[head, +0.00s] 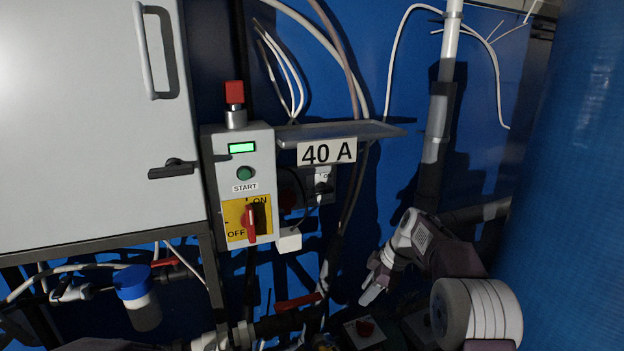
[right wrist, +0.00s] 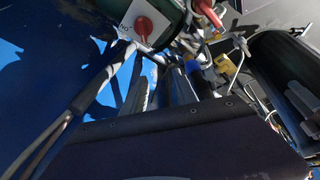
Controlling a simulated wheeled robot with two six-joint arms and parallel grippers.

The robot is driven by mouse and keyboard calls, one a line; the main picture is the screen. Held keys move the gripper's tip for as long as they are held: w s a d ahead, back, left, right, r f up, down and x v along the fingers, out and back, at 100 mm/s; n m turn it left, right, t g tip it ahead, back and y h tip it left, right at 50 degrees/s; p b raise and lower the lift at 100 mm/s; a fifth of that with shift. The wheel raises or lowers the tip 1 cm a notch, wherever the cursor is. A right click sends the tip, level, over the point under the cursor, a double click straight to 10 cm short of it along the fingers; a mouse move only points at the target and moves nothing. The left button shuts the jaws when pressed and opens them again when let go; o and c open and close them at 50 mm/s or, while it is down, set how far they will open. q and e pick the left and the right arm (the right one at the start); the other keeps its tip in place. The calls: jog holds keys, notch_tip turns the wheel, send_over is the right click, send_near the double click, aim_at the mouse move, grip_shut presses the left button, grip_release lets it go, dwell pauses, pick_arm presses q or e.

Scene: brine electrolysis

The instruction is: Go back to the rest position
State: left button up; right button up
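My right gripper (head: 368,282) hangs at the lower right of the head view, in front of the blue wall and pointing down and left. Its fingers look apart, with nothing seen between them. In the right wrist view the finger shapes (right wrist: 170,88) stand beyond the dark wrist body, with a gap between them. It touches nothing that I can make out. My left gripper is not in view; only a dark edge shows at the bottom left of the head view.
A control box (head: 238,185) has a green display, a START button and a red rotary handle (head: 250,224) on yellow. A shelf (head: 340,132) carries a 40 A label. A grey cabinet (head: 90,120) stands left. A blue-capped bottle (head: 138,298), pipes and cables crowd below.

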jog(key=s+d+f+m+h, duration=0.1)
jog(key=s+f+m, duration=0.25)
jog(key=s, duration=0.65)
jog(key=s+f+m+g+h, duration=0.1)
jog(key=s+f+m+h, duration=0.15)
jog(key=s+m, duration=0.45)
jog(key=s+d+f+m, duration=0.1)
jog(key=s+f+m, duration=0.25)
jog(key=s, duration=0.85)
notch_tip(320, 180, up, 13)
jog(key=p, duration=1.3)
jog(key=shift+w+a+m, duration=0.15)
jog(key=shift+w+m, duration=0.15)
jog(key=shift+f, duration=0.1)
